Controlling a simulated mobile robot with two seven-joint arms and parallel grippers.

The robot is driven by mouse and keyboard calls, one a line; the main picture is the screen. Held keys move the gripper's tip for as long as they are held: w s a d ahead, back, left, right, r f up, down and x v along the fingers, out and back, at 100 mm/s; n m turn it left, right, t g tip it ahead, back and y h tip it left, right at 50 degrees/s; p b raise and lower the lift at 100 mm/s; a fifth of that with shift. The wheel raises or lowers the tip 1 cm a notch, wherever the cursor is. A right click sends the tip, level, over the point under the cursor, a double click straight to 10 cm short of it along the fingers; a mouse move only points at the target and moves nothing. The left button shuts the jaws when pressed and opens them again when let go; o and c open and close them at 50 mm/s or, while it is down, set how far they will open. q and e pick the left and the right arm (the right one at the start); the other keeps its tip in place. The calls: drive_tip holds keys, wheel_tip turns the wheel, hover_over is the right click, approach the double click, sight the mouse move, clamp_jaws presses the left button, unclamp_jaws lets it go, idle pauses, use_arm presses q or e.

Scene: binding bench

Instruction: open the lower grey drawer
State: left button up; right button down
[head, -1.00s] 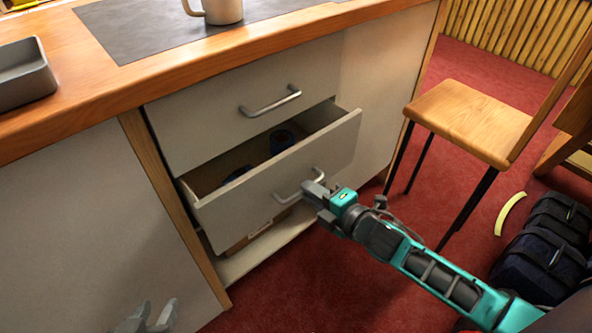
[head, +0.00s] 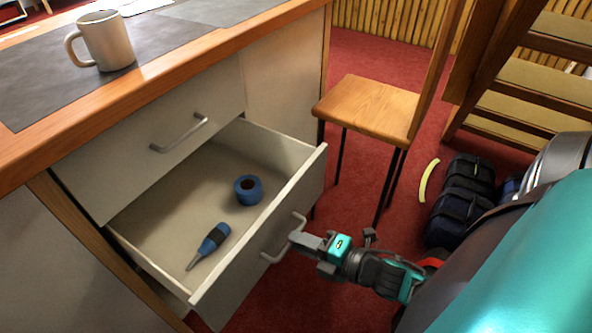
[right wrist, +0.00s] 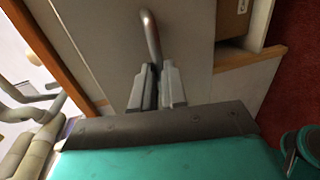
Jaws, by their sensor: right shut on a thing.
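The lower grey drawer (head: 262,262) stands pulled well out of the bench in the head view. A blue tape roll (head: 248,190) and a screwdriver with a blue and black handle (head: 209,246) lie inside it. My right gripper (head: 298,240) is shut on the drawer's bar handle (head: 272,258). In the right wrist view the two fingers (right wrist: 157,88) close around the handle bar (right wrist: 151,38). The upper drawer (head: 150,150) is shut above it. My left gripper is not in view in the head view.
A wooden chair (head: 368,106) stands right of the drawer. Dark bags (head: 462,200) and a yellow curved strip (head: 428,181) lie on the red carpet. A mug (head: 106,42) stands on the bench's dark mat (head: 40,85). Wooden steps (head: 530,95) are at the upper right.

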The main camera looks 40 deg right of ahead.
drive_tip(key=c, duration=1.2)
unclamp_jaws()
drive_tip(key=shift+o, duration=0.2)
drive_tip(key=p+v, duration=0.2)
drive_tip(key=v, duration=1.1)
